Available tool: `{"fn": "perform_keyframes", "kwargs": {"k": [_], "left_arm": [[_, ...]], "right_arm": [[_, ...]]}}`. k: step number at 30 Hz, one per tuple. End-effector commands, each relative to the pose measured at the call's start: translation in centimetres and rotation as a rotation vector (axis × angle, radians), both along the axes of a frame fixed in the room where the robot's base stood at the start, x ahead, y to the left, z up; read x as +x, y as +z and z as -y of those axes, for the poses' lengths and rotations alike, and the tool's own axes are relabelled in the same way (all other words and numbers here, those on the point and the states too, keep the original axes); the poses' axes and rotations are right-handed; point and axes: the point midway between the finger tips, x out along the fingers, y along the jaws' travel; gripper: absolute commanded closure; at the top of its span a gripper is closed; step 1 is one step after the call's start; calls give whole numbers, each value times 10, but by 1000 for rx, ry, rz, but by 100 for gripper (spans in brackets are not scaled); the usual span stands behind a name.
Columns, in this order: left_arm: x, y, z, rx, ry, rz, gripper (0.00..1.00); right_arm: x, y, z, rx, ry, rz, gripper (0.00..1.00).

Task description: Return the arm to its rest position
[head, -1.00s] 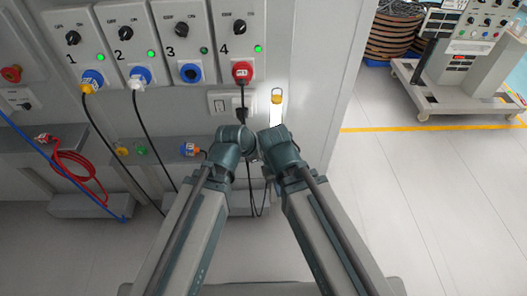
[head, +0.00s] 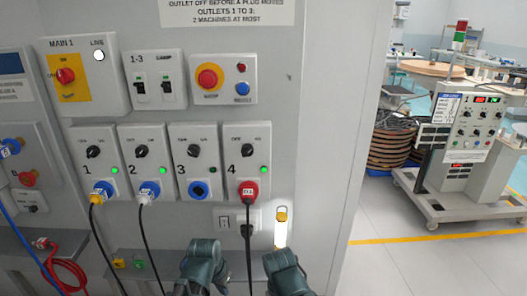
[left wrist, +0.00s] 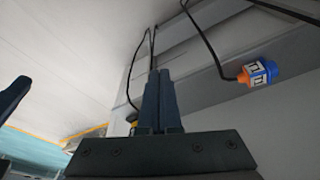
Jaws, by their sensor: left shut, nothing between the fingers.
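My left arm (head: 203,268) comes up from the bottom edge of the head view, in front of the wall cabinet. In the left wrist view my left gripper (left wrist: 158,76) has its two dark fingers together, with nothing between them. My right arm (head: 287,272) stands beside the left one with a gap between them. I cannot make out my right gripper. Outlets 1 (head: 98,178), 2 (head: 148,165) and 4 (head: 248,160) have plugs in and lit green lamps. Outlet 3 (head: 195,160) has no cable and a dark lamp.
An orange and blue plug (left wrist: 257,72) with a black cable shows in the left wrist view. A red cable (head: 65,272) lies at the lower left. The floor (head: 400,270) at right is clear before a wheeled machine (head: 470,150).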

Motion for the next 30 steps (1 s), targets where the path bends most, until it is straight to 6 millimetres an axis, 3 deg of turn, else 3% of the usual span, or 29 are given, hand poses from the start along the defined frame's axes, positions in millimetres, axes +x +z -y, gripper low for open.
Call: {"fn": "perform_keyframes", "kwargs": {"k": [11,12,30], "left_arm": [[-24,-5,-55,32,446,-155,100],[-27,-5,-42,38,410,-158,100],[-76,-4,51,171,133,-220,100]], "right_arm": [[0,0,0,0,0,0,100],[0,0,0,0,0,0,100],[0,0,0,0,0,0,100]]}}
